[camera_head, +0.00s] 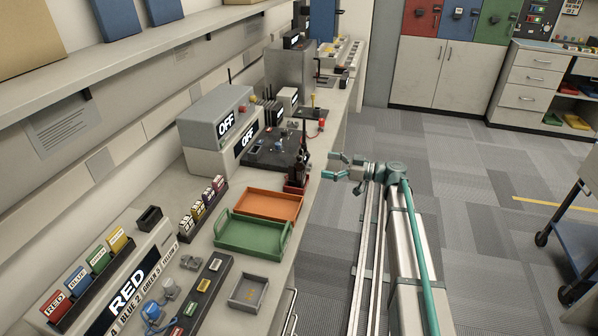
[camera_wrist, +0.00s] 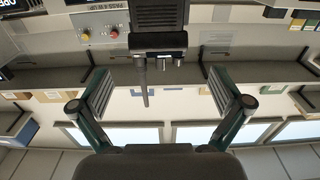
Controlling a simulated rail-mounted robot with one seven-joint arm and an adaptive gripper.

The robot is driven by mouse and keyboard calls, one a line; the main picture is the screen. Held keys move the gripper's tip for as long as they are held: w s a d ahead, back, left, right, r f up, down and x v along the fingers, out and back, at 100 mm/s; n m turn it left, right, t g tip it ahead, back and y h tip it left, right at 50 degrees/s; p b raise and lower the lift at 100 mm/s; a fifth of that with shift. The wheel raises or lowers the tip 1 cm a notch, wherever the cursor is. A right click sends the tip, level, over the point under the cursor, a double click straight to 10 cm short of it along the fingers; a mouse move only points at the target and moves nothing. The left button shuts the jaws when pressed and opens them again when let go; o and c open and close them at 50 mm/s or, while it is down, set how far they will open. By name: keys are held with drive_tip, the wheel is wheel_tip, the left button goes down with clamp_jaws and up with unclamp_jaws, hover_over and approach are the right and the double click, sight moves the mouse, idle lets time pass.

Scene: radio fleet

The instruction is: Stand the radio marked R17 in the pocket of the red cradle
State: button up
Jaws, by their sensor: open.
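A dark radio (camera_head: 301,168) with a raised antenna stands upright in the red cradle (camera_head: 295,187) near the bench's front edge. Its marking is not readable. In the wrist view a dark radio (camera_wrist: 158,15), apparently the same one, is upside down in the picture, its antenna pointing down between the finger lines. My gripper (camera_head: 331,166) is open and empty just right of the radio, apart from it, beyond the bench edge. Its two spread fingers also show in the wrist view (camera_wrist: 160,88). The cradle's pocket is hidden.
An orange tray (camera_head: 299,206) and a green tray (camera_head: 219,239) lie on the bench before the cradle. A grey box marked OFF (camera_head: 205,112) and a dark panel (camera_head: 270,158) stand behind it. The floor aisle (camera_head: 460,220) right of my arm is clear.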

sight(299, 160)
drive_tip(key=a+p, duration=0.1)
drive_tip(key=a, duration=0.2)
drive_tip(key=w+a+p, duration=0.1)
drive_tip(key=a, duration=0.2)
drive_tip(key=w+a+p, duration=0.1)
drive_tip(key=a, duration=0.2)
drive_tip(key=shift+a+f, duration=0.1)
drive_tip(key=shift+a, duration=0.25)
drive_tip(key=c, duration=1.5)
wheel_tip(299, 160, up, 10)
drive_tip(key=shift+f+b, duration=0.25)
drive_tip(key=shift+b, duration=1)
drive_tip(key=shift+c, duration=0.2)
drive_tip(key=shift+s+a+f+b, duration=0.1)
drive_tip(key=shift+a+f+b, duration=0.15)
drive_tip(key=shift+f+b, duration=1.1)
drive_tip(key=shift+s+a+f+b, duration=0.1)
drive_tip(key=shift+a+f+b, duration=0.1)
drive_tip(key=shift+f+b, duration=1.15)
